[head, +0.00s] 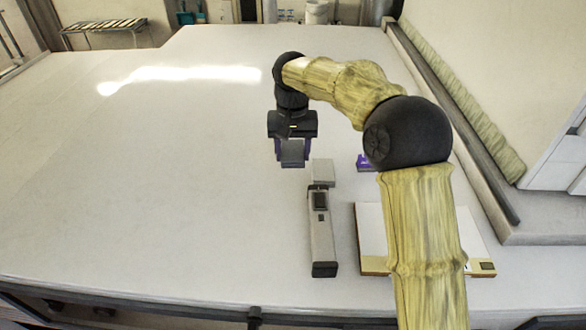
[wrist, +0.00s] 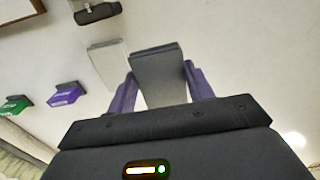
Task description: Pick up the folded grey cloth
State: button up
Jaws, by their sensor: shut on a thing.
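The folded grey cloth (head: 292,155) is a small, flat dark-grey block between the purple fingers of my gripper (head: 292,148). In the wrist view the cloth (wrist: 160,75) fills the space between the two fingers (wrist: 161,88), with a finger against each side. It looks raised above the white table, but the exact gap beneath it cannot be told. The gripper points down, left of the other objects.
A lighter grey folded piece (head: 322,171) lies to the right, behind a handheld device (head: 321,240). A purple item (head: 364,162) and a pale board (head: 369,240) lie further right, partly behind my arm. A green item (wrist: 14,104) shows too. The table's left is clear.

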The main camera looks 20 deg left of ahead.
aim_at(292, 153)
jog(key=shift+r+b, duration=0.3)
jog(key=shift+r, duration=1.8)
jog(key=shift+o, duration=0.9)
jog(key=shift+s+d, duration=0.1)
jog(key=shift+s, duration=0.1)
jog(key=shift+c, duration=0.5)
jog(key=s+d+p, duration=0.1)
jog(key=s+d, duration=0.1)
jog(key=s, duration=0.1)
jog(key=s+d+p, duration=0.1)
jog(key=s+d, duration=0.5)
jog(key=shift+s+d+p, duration=0.2)
jog(key=shift+s+p, duration=0.2)
jog(key=shift+s+d+f, duration=0.1)
jog(key=shift+s+d, duration=0.2)
jog(key=shift+s, duration=0.05)
jog(key=shift+w, duration=0.1)
jog(key=shift+a, duration=0.15)
